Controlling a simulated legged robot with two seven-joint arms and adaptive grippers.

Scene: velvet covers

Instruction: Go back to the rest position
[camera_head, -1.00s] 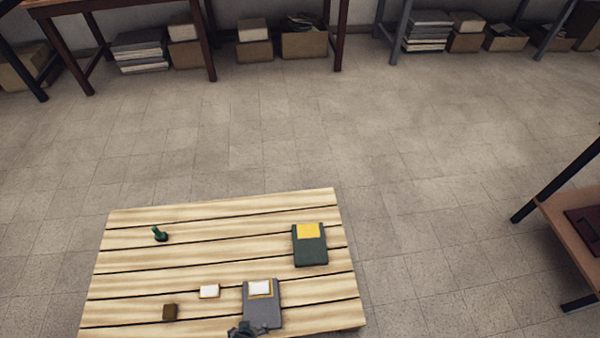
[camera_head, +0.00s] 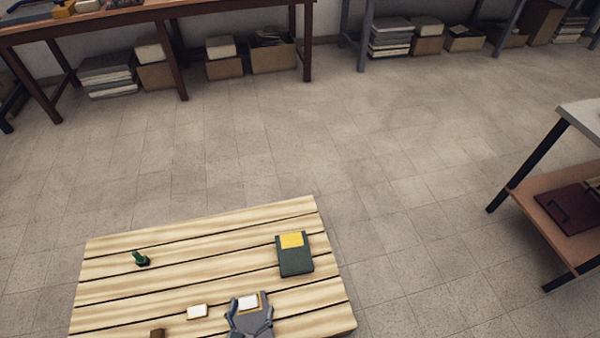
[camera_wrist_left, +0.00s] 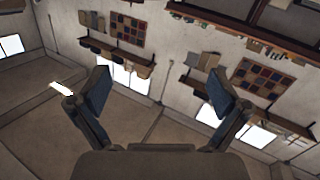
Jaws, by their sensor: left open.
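My right gripper is in neither view.
On the table are a dark green book (camera_head: 295,262) with a yellow label, a green stamp-like piece (camera_head: 141,259), a small white block (camera_head: 197,312) and a brown block (camera_head: 157,333). A shelved stand (camera_head: 545,205) is at the right. Open floor surrounds the table.

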